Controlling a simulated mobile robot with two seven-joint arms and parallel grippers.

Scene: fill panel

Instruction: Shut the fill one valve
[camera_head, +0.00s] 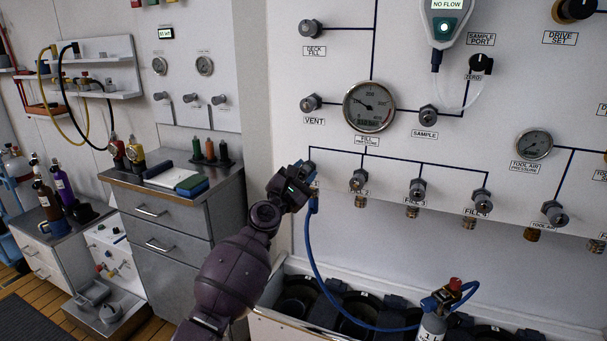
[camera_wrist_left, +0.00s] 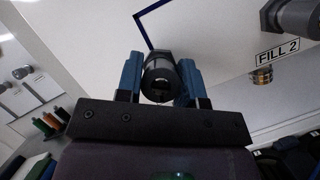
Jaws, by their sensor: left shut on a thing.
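My left gripper (camera_head: 308,172) is at the left end of the row of fill valves on the white panel. In the left wrist view its two blue fingers (camera_wrist_left: 160,82) are shut on the dark round knob of the fill one valve (camera_wrist_left: 160,75), one on each side. In the head view the gripper hides this knob and its label. The FILL 2 label (camera_wrist_left: 278,50) shows to the right in the left wrist view. A blue hose (camera_head: 308,240) hangs from the fitting below the gripper. My right gripper is not in view.
The neighbouring fill valve (camera_head: 357,180) stands close to the right of my gripper. The hose runs down to a cylinder with a red-knobbed valve (camera_head: 455,285). A fill pressure gauge (camera_head: 369,107) is above. A metal drawer cabinet (camera_head: 160,215) stands at left.

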